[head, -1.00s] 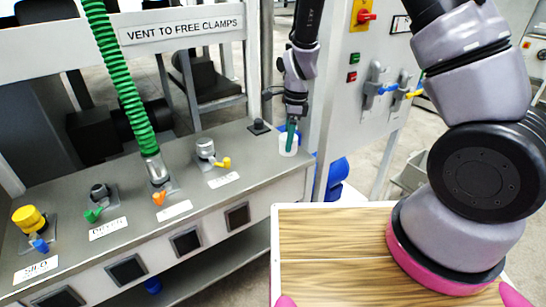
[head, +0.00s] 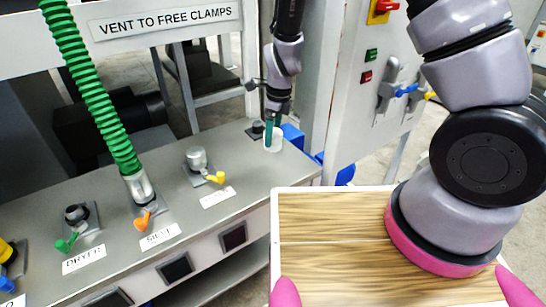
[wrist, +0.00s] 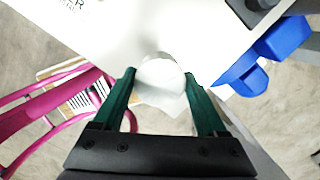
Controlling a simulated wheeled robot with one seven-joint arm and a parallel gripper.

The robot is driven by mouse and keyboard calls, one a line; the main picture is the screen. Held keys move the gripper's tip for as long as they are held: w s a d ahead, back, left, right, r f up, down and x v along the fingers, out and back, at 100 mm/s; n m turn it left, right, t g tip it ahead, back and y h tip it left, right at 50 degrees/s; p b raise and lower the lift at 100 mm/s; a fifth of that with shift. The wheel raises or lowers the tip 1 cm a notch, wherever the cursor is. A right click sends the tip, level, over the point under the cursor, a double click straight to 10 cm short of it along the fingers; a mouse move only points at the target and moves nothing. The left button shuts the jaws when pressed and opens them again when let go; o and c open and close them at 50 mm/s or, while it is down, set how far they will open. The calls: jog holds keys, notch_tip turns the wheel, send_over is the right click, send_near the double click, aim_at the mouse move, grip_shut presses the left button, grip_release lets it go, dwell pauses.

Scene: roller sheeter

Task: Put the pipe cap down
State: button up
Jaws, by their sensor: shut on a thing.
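The white pipe cap (head: 274,143) is at the far right end of the grey bench top (head: 165,232) in the head view. My gripper (head: 271,134) points down at it from above, with its green fingers on the cap. In the wrist view the round white cap (wrist: 160,78) sits between the two green fingertips of my gripper (wrist: 160,84). The gripper is shut on it. The cap is over the bench near its right edge; I cannot tell whether it touches the surface.
A black block fitting (head: 257,130) stands just left of the cap. Blue bins (wrist: 250,60) lie beyond the bench edge. A grey pipe stub with a yellow valve (head: 197,160) and a green hose (head: 90,90) stand farther left. A panel with switches (head: 372,90) rises at right.

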notch_tip(320, 180, down, 8)
jog(key=shift+f, duration=0.2)
dwell(0.3)
jog(key=o, duration=1.3)
jog(key=shift+f, duration=0.15)
